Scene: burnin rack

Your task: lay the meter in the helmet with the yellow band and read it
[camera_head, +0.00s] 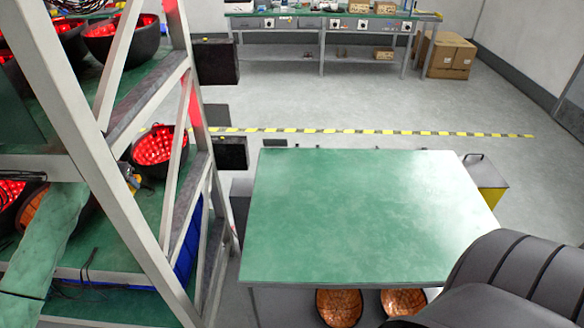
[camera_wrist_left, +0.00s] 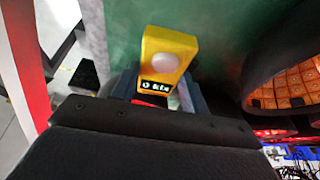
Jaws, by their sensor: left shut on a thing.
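The meter (camera_wrist_left: 168,50) is a small yellow block with a pale round dome and a dark display that seems to read 0 klx. My left gripper (camera_wrist_left: 160,88) is shut on it, with a finger at each side. In the head view the left gripper (camera_head: 131,178) is small and partly hidden by the rack posts, beside a red-lit helmet (camera_head: 155,146). In the left wrist view a dark helmet with an orange-lit lining (camera_wrist_left: 288,80) lies to the right, apart from the meter. I cannot make out a yellow band on any helmet. My right gripper is out of view.
The grey rack (camera_head: 112,170) holds several helmets on green shelves, and its slanted posts stand close to the left gripper. A green table (camera_head: 350,215) is bare, with two orange-lined helmets below it. A workbench (camera_head: 330,15) and cardboard boxes (camera_head: 448,55) stand at the back.

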